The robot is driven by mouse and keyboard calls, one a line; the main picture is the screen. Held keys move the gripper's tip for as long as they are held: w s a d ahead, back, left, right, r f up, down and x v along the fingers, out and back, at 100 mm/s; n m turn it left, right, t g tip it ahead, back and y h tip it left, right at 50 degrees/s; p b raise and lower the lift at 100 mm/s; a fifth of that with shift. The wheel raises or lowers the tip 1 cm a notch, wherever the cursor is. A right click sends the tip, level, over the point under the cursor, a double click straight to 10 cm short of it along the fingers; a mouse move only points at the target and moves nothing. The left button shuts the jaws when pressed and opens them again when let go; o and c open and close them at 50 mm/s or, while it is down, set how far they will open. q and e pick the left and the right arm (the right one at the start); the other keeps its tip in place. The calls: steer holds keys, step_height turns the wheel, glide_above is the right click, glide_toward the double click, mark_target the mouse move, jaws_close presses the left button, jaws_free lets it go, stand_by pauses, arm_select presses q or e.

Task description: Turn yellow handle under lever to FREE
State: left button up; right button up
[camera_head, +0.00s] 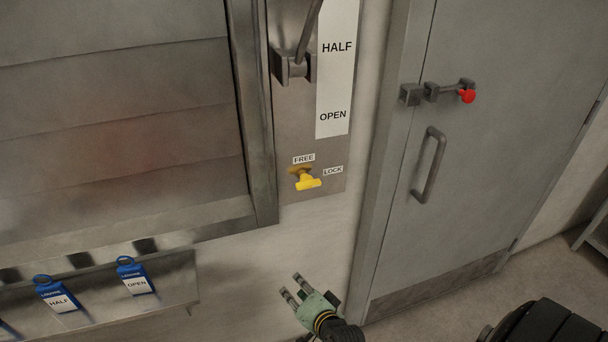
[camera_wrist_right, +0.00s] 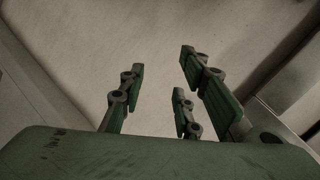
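The yellow handle (camera_head: 308,182) sits on a grey metal plate below the lever (camera_head: 307,35). Its bar lies roughly sideways and points toward the LOCK label (camera_head: 333,170) on its right. The FREE label (camera_head: 303,159) is just above the handle. My right gripper (camera_head: 293,287) is below the handle in the head view, apart from it, with its fingers spread and nothing between them. In the right wrist view the open fingers (camera_wrist_right: 160,95) face a bare pale surface; the handle is not seen there. My left gripper is not in view.
A grey door with a handle (camera_head: 429,165) and a red-knobbed latch (camera_head: 466,96) stands at right. Blue tags (camera_head: 134,276) marked OPEN and HALF (camera_head: 60,294) are on a ledge (camera_head: 176,288) at lower left. The wall between handle and gripper is clear.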

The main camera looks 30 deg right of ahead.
steer(key=w+d+r+m+t+h+p, duration=0.1)
steer(key=w+d+r+m+t, duration=0.15)
steer(key=r, duration=0.65)
steer(key=w+d+r+m+t+h, duration=0.1)
steer(key=d+r+m, duration=0.15)
steer(key=r, duration=0.55)
steer(key=m+t+h+p, duration=0.1)
steer(key=m+h, duration=0.1)
glide_toward(310, 187)
steer(key=w, duration=0.3)
steer(key=x, duration=0.5)
steer(key=p+x, duration=0.1)
steer(key=x, duration=0.1)
steer(key=shift+d, duration=0.4)
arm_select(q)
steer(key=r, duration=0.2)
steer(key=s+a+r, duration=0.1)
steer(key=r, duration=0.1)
arm_select(e)
steer(key=shift+w+d, duration=0.1)
steer(key=shift+w, duration=0.35)
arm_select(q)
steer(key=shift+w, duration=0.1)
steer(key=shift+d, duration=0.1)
arm_select(e)
steer(key=shift+f, duration=0.1)
jaws_close()
